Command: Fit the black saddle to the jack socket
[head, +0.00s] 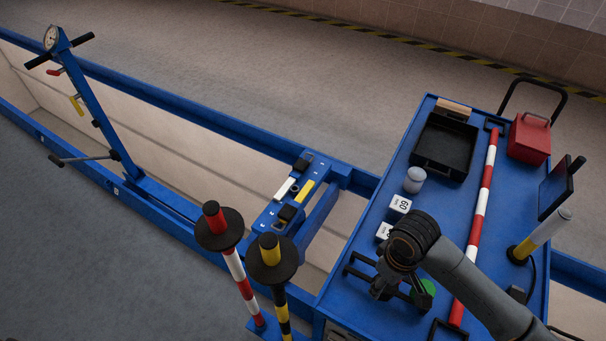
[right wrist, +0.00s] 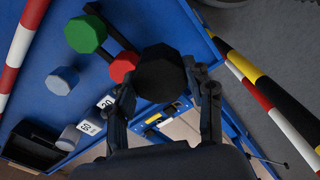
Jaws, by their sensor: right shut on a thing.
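My right gripper (head: 385,284) hangs over the front left part of the blue cart in the head view. In the right wrist view its fingers (right wrist: 204,85) are shut on the black saddle (right wrist: 160,73), an eight-sided dark disc. In the head view I cannot make out the saddle apart from the dark gripper. The blue jack beam (head: 322,178) spans the pit left of the cart, with black blocks, a white bar and a yellow bar on top. I cannot tell which part is the socket. My left gripper is not in view.
The cart (head: 391,238) holds a green disc (head: 428,286), a red disc (right wrist: 124,67), a grey disc (right wrist: 62,80), numbered white blocks (head: 399,204), a grey cylinder (head: 414,180), a black tray (head: 445,147) and a striped bar (head: 482,205). Red-white (head: 237,275) and yellow-black (head: 281,305) posts stand between jack and floor.

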